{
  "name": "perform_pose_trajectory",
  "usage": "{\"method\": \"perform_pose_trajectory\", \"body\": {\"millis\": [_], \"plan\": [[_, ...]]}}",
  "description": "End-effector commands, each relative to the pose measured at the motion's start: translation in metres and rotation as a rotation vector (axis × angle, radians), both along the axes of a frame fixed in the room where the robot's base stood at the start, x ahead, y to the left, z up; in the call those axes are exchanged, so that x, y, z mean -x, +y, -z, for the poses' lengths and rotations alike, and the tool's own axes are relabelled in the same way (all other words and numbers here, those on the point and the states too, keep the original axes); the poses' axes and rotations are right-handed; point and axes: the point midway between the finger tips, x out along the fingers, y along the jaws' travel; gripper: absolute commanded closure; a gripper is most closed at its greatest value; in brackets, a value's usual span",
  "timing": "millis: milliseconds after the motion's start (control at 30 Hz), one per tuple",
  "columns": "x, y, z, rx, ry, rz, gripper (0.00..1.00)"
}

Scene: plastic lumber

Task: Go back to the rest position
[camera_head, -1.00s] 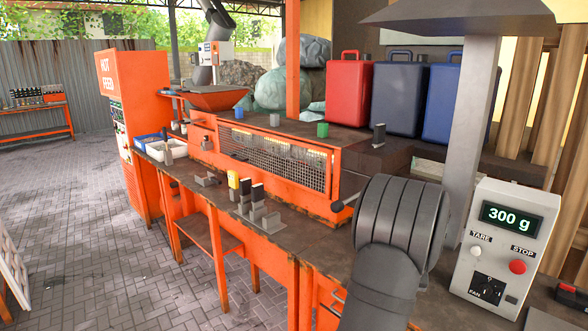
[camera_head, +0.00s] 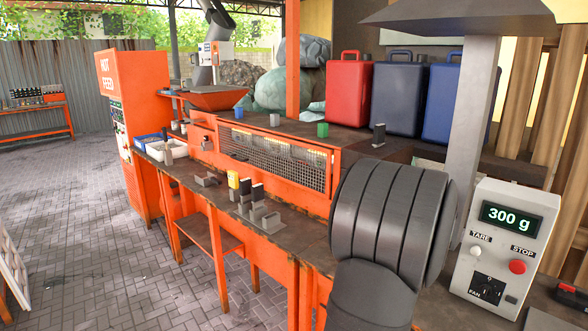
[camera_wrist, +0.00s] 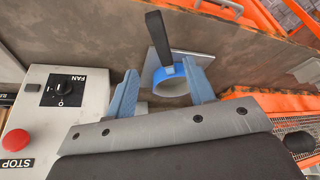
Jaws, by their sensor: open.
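My gripper (camera_wrist: 159,65) is open in the wrist view, with its two blue fingers spread apart. A blue-rimmed white round piece (camera_wrist: 168,80) with a black upright handle (camera_wrist: 158,36) shows between and beyond the fingers, near a pale flat plate. I cannot tell how far it is from the fingertips, but no finger is closed on it. In the head view, my dark grey arm stands in the right foreground and hides my gripper.
The scale and fan control box (camera_head: 505,250), reading 300 g, stands right of my arm; it also shows at the wrist view's left (camera_wrist: 50,110). A grey hood post (camera_head: 470,140) rises close behind. The orange bench (camera_head: 215,200) holds small blocks.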

Motion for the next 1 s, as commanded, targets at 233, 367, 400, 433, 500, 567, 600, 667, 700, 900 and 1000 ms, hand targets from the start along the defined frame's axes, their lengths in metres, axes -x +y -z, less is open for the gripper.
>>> {"method": "perform_pose_trajectory", "body": {"millis": [233,367,400,433,500,567,600,667,700,900,1000], "plan": [[-0.018,-0.004,0.045,-0.001,0.002,-0.001,0.51],[-0.027,-0.007,0.066,0.000,0.001,-0.002,0.51],[-0.029,-0.007,0.073,-0.001,0.002,-0.002,0.51],[-0.031,-0.008,0.078,-0.001,0.003,-0.002,0.51],[-0.036,-0.009,0.089,-0.001,0.002,-0.001,0.51],[-0.039,-0.010,0.099,-0.001,0.002,-0.001,0.51],[-0.042,-0.011,0.105,-0.001,0.002,-0.001,0.51],[-0.046,-0.012,0.115,-0.001,0.002,0.000,0.51],[-0.048,-0.012,0.121,-0.002,0.003,0.000,0.51],[-0.037,-0.010,0.094,0.001,-0.001,0.000,0.51],[-0.019,-0.005,0.094,0.000,-0.001,0.001,0.51]]}}
